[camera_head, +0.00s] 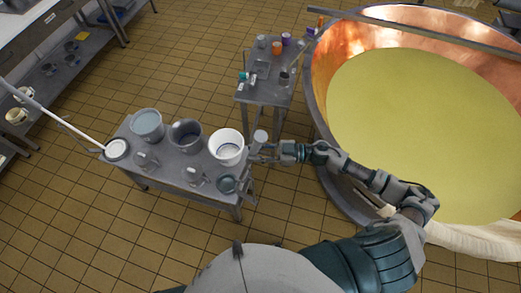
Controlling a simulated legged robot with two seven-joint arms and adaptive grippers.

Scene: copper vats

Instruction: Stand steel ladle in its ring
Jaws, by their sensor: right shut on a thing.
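My right gripper (257,152) reaches in from the right, at the right end of a grey bench (205,196). It is shut on what looks like the steel ladle (260,137), whose pale metal cup shape shows just above the fingers. The ladle is beside the white bucket (227,134), on its right. The ladle's handle is too small to make out, and I cannot tell the ring apart from the bench edge and the fingers. My left gripper is not in view.
A grey bucket (147,122), a dark bucket (186,134) and small steel jugs crowd the bench. A long white pole (55,117) leans at its left. A small side table (265,96) holds bottles. A copper vat (320,75) of yellow liquid stands right.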

